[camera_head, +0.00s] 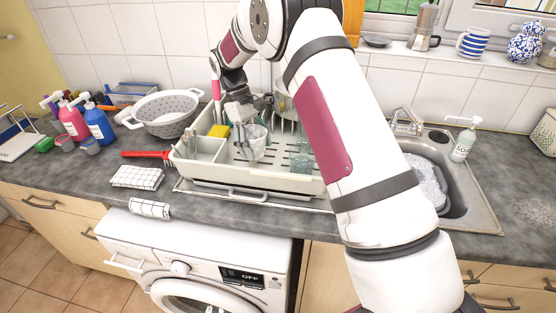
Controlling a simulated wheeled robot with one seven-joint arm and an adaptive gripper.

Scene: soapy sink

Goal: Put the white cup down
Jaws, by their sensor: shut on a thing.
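The white cup (255,146) is in the fingers of my gripper (246,128), over the left-middle part of the white dish rack (265,183). The cup looks pale and roughly upright. My gripper points down and is shut on the cup. I cannot tell whether the cup's bottom touches the rack floor. My arm hides the right part of the rack.
Greenish glasses (299,163) stand in the rack right of the cup. A yellow sponge (219,131) is in the rack at left. A grey colander (166,112) stands left of the rack. The sink (455,190) with foam lies right, beside a soap bottle (464,141).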

